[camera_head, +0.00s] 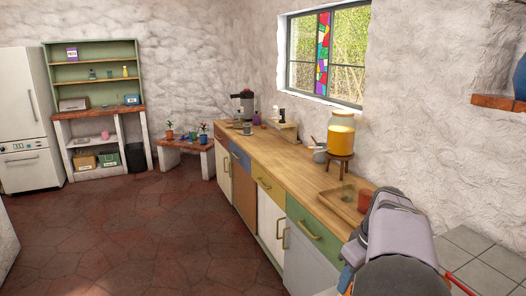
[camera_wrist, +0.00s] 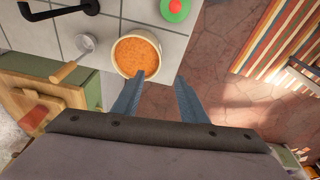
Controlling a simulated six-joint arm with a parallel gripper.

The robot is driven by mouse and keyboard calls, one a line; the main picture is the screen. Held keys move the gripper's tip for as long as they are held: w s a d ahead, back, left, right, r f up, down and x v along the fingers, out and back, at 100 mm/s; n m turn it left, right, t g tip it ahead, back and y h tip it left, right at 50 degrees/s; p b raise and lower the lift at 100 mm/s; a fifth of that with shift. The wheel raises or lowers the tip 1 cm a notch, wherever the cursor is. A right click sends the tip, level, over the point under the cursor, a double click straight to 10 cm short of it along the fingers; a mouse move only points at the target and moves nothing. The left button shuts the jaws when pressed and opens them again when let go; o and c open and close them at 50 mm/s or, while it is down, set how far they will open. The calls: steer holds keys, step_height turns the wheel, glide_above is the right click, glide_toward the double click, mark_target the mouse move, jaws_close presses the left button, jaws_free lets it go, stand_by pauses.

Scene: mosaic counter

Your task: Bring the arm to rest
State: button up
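My gripper (camera_wrist: 160,77) shows in the wrist view with its two blue-grey fingers spread apart and nothing between them. Red-brown floor tiles show through the gap. The left fingertip overlaps the lower rim of a pale pot (camera_wrist: 118,60) of orange contents in the picture; I cannot tell whether they touch. In the head view my arm is at the lower right, by the near end of the counter. I cannot make out the fingers clearly there.
A wooden counter (camera_head: 280,158) bears a drink dispenser (camera_head: 341,135). The floor (camera_head: 140,235) to the left is open.

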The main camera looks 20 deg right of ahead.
steer(key=a+f+g, duration=0.1)
steer(key=a+f, duration=0.2)
steer(key=a, duration=0.5)
steer(key=a+f, duration=0.2)
steer(key=a, duration=0.6)
steer(key=s+a+f+p, duration=0.1)
steer(key=s+a+f, duration=0.2)
steer(key=a, duration=0.3)
steer(key=s+a+f+m+g+p, duration=0.1)
steer(key=s+a+f, duration=0.2)
steer(key=s+a, duration=0.3)
steer(key=shift+s+a, duration=0.25)
steer(key=shift+a, duration=0.35)
steer(key=shift+f, duration=0.1)
